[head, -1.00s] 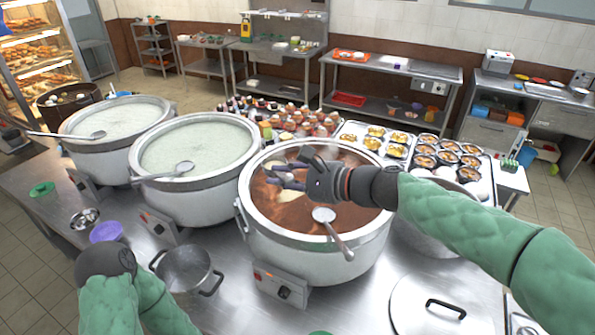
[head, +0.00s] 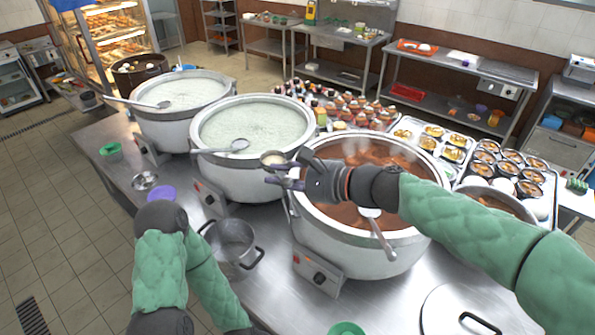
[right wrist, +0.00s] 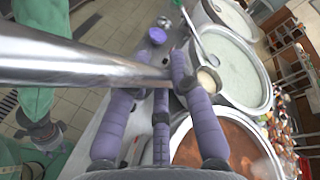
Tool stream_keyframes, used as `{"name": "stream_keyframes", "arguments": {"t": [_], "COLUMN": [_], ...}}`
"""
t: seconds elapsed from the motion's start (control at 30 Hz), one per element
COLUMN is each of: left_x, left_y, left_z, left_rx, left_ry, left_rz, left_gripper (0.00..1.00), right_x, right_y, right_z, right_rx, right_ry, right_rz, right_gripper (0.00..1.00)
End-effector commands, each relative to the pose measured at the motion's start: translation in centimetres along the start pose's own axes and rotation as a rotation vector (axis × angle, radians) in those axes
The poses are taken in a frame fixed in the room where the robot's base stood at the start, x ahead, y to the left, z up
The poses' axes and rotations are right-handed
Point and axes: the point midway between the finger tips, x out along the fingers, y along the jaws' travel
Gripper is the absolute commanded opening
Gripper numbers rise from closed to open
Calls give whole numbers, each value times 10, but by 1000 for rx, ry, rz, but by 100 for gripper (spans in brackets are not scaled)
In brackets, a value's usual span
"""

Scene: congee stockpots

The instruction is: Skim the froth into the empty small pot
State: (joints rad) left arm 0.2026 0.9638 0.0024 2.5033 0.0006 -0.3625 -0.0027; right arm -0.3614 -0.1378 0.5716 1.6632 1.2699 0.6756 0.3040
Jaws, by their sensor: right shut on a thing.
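My right gripper (head: 285,172) is shut on a metal ladle, whose shiny handle (right wrist: 80,62) crosses the right wrist view. The ladle's small round bowl (head: 273,158) holds something pale, likely froth, and also shows beside the fingers in the wrist view (right wrist: 208,80). It is at the left rim of the big pot of brown liquid (head: 335,240), toward the middle pot. The empty small pot (head: 232,246), steel with two dark handles, stands on the counter in front, lower and left of the gripper.
Two big pots of pale congee (head: 255,180) (head: 180,125) stand to the left, each with a ladle. Another ladle (head: 376,235) rests in the brown pot. A purple bowl (head: 161,193) and a lid (head: 465,310) lie on the counter. Trays of food (head: 430,137) stand behind.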

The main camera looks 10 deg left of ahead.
Motion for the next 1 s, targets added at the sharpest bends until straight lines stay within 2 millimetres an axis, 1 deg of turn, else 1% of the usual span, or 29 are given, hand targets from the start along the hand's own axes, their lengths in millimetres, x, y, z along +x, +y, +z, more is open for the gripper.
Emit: {"name": "stream_keyframes", "arguments": {"t": [0.1,0.83,0.9,1.0], "left_x": [-4,-23,-12,-2], "left_y": [1,8,4,1], "left_z": [0,1,0,0], "left_rx": [0,0,0,0], "left_ry": [0,0,1,-1], "left_rz": [0,0,0,0], "left_gripper": [40,40,40,40], "right_x": [12,78,79,83], "right_y": [2,16,28,39], "right_z": [10,65,56,48], "right_rx": [-7,-52,-51,-48], "right_ry": [-22,-149,-145,-145], "right_rz": [16,106,103,103], "right_gripper": [0,0,0,0]}}
